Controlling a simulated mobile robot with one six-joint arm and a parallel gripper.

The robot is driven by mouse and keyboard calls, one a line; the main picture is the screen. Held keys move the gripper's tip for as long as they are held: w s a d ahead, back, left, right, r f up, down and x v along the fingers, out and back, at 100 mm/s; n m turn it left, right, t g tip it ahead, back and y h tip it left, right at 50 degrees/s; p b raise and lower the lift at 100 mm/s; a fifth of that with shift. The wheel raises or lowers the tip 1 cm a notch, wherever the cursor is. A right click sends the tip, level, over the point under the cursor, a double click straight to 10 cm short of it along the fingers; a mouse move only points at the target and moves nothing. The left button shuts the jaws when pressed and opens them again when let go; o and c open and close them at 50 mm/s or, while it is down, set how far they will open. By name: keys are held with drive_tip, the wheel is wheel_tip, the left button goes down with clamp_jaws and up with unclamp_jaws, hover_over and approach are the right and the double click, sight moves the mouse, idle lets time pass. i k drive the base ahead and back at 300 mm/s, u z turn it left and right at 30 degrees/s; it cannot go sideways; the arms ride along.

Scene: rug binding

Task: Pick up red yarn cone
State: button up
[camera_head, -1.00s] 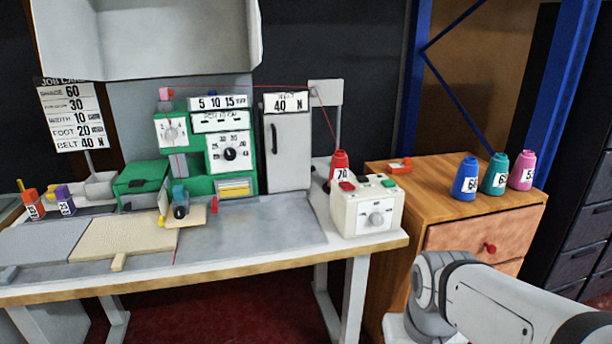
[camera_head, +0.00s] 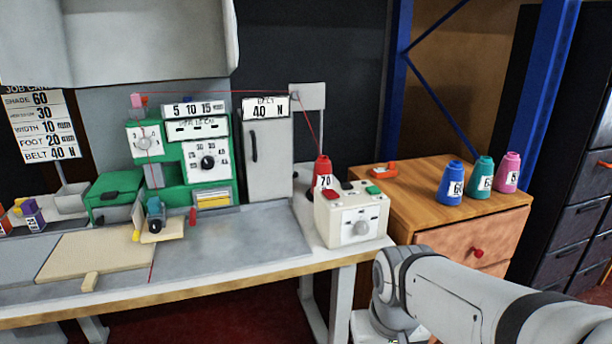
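The red yarn cone (camera_head: 322,168), labelled 70, stands upright behind the cream control box on the right part of the workbench. Its lower part is hidden by the box. A red thread runs from it up to the grey bracket (camera_head: 308,96) and across to the green machine (camera_head: 182,165). My arm (camera_head: 450,295) shows at the lower right, but my gripper is out of view.
The cream control box (camera_head: 352,222) stands in front of the red cone. Blue (camera_head: 453,184), teal (camera_head: 480,178) and pink (camera_head: 507,172) cones stand on the wooden cabinet (camera_head: 415,205) to the right, with a small orange item (camera_head: 383,169). The workbench (camera_head: 255,240) is clear mid-front.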

sight(323, 173)
drive_tip(key=i, duration=0.85)
drive_tip(key=u, duration=0.05)
